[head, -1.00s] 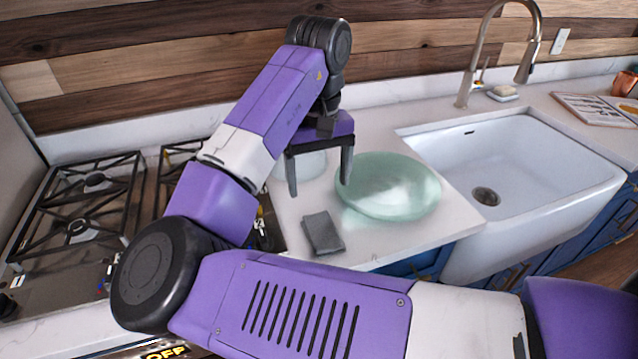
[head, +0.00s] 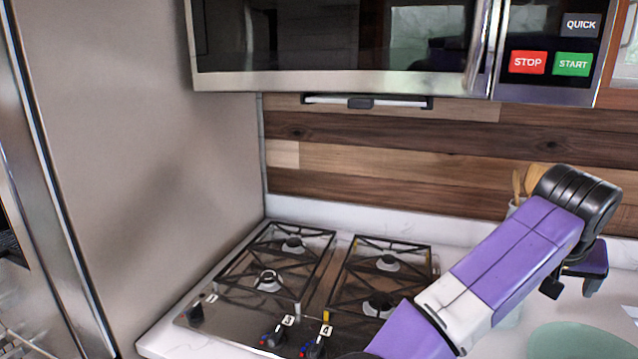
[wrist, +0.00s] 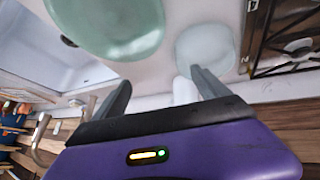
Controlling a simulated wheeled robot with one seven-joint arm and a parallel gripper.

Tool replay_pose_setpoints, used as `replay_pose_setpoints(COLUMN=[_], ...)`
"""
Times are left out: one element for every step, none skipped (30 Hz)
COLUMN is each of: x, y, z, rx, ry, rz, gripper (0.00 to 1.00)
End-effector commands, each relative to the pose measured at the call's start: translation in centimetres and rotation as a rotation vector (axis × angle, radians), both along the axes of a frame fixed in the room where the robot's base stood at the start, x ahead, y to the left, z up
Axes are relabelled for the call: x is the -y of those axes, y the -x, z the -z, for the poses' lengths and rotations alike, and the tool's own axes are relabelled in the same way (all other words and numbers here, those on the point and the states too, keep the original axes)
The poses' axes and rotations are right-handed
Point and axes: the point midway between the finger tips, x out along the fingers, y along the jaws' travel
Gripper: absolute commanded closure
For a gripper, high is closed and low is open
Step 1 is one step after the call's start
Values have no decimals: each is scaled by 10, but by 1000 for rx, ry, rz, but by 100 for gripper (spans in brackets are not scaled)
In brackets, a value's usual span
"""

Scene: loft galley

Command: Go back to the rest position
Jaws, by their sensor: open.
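My gripper (wrist: 160,98) is open and empty in the wrist view, its two dark fingers spread apart above the counter. In the head view my purple and white arm reaches up at the lower right, and the gripper (head: 573,288) is only partly visible beneath the dark wrist joint. A pale green glass bowl (wrist: 112,22) lies beyond the left finger in the wrist view, and its edge shows at the lower right of the head view (head: 575,342). A paler round dish (wrist: 207,52) lies beyond the right finger. The gripper appears clear of both.
A gas stovetop (head: 225,312) sits left of my arm, and a microwave (head: 340,82) hangs above it. A tall grey panel (head: 140,150) closes off the left. A utensil holder (head: 512,208) stands behind my arm. The white sink (wrist: 50,45) shows in the wrist view.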

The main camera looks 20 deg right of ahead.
Motion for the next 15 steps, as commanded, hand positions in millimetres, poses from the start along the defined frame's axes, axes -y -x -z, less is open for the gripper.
replay_pose_setpoints(x=[15,23,32,38,44,50,53,56,57,57,56,52,48,44,37], y=[0,-1,-2,-3,-4,-6,-7,-8,-10,-12,-14,-17,-19,-21,-24], z=[-9,-16,-25,-32,-39,-50,-58,-65,-76,-83,-90,-99,-104,-109,-115], rx=[29,52,81,102,124,154,179,200,233,258,284,318,342,367,401], ry=[91,145,216,269,321,393,448,501,575,626,676,738,782,823,875], rz=[18,27,35,39,42,41,38,33,23,11,-2,-24,-42,-63,-92], gripper=[15,15,15,15,15,15,15,15,15,15,15,15,15,15,15])
